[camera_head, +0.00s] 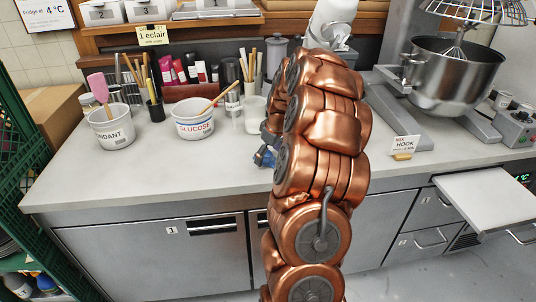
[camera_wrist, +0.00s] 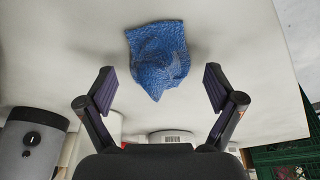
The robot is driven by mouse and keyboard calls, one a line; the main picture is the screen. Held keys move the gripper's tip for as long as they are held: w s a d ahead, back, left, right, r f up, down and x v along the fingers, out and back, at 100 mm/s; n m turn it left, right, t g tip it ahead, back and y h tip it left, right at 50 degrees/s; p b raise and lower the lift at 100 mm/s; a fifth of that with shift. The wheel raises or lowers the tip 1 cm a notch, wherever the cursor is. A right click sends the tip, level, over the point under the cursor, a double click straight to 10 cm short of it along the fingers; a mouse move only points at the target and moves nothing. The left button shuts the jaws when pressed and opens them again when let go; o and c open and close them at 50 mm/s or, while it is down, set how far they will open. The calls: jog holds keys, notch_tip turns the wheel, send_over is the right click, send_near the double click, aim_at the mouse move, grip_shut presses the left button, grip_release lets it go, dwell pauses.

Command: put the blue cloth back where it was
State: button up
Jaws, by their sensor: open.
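The blue cloth (camera_wrist: 158,58) is a crumpled, textured heap on the pale worktop in the wrist view. My gripper (camera_wrist: 158,77) is open, with one dark finger to each side of the cloth and clear gaps between. The fingers do not touch the cloth. In the head view a small bit of the blue cloth (camera_head: 264,157) shows at the left edge of my copper arm. My arm hides the rest of it and most of the gripper there.
Left of my arm on the worktop (camera_head: 90,178) stand a GLUCOSE tub (camera_head: 194,128), a FONDANT tub (camera_head: 112,138) and utensil pots. A mixer bowl (camera_head: 452,85) and a HOOK card (camera_head: 404,145) are at right. The worktop's front left is bare. A green crate (camera_wrist: 282,158) shows in the wrist view.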

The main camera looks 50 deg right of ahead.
jog(key=shift+r, duration=0.1)
jog(key=b+v, duration=0.2)
jog(key=v, duration=1)
jog(key=s+a+g+y, duration=0.1)
jog(key=s+a, duration=0.2)
jog(key=a, duration=1.1)
jog(key=s+a+g, duration=0.1)
jog(key=s+a, duration=0.2)
jog(key=a, duration=1)
jog(key=s+a+f+g, duration=0.1)
jog(key=s+a+f, duration=0.1)
jog(key=s, duration=0.4)
jog(key=s+a+f+m+g, duration=0.1)
jog(key=s+a+f, duration=0.2)
jog(key=s+a, duration=0.2)
jog(key=s+a+f+g+h, duration=0.1)
jog(key=s+a+f, duration=0.1)
jog(key=s, duration=0.7)
jog(key=shift+s+a+f, duration=0.25)
jog(key=shift+a+f, duration=0.1)
jog(key=shift+a, duration=0.4)
jog(key=shift+r, duration=0.1)
notch_tip(320, 180, up, 4)
jog(key=p, duration=0.4)
